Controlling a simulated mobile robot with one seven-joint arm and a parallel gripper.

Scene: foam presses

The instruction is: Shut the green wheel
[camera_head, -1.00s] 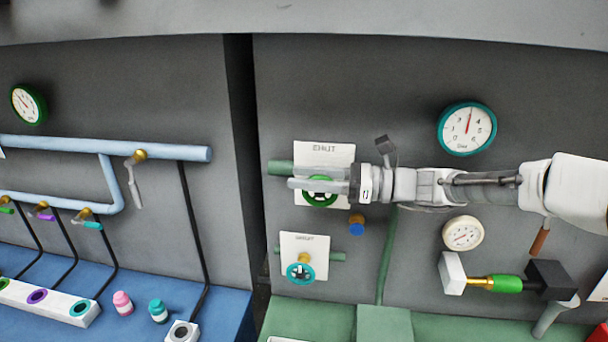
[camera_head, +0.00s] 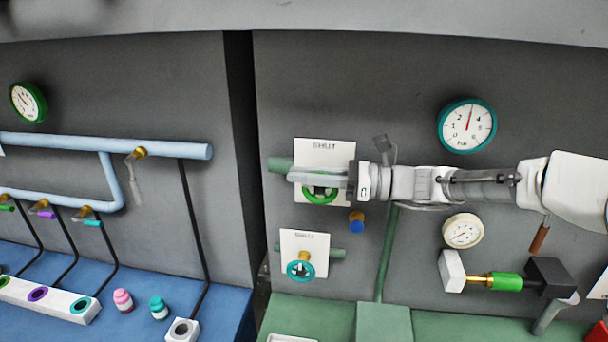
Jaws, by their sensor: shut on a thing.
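The green wheel (camera_head: 320,198) sits on a pipe in front of a white plate marked "SHUT" (camera_head: 325,147) on the grey wall. My gripper (camera_head: 294,176) reaches in from the right, and its pale fingers lie across the upper part of the wheel and hide it there. The fingers look edge-on, one nearly behind the other, and they are closed on the wheel. The lower rim of the wheel shows below the fingers.
A teal wheel (camera_head: 300,269) with its own plate is below. A blue knob (camera_head: 357,224) is just under my gripper. A large teal-rimmed gauge (camera_head: 467,125) is above my arm, and a smaller gauge (camera_head: 462,231) is below it.

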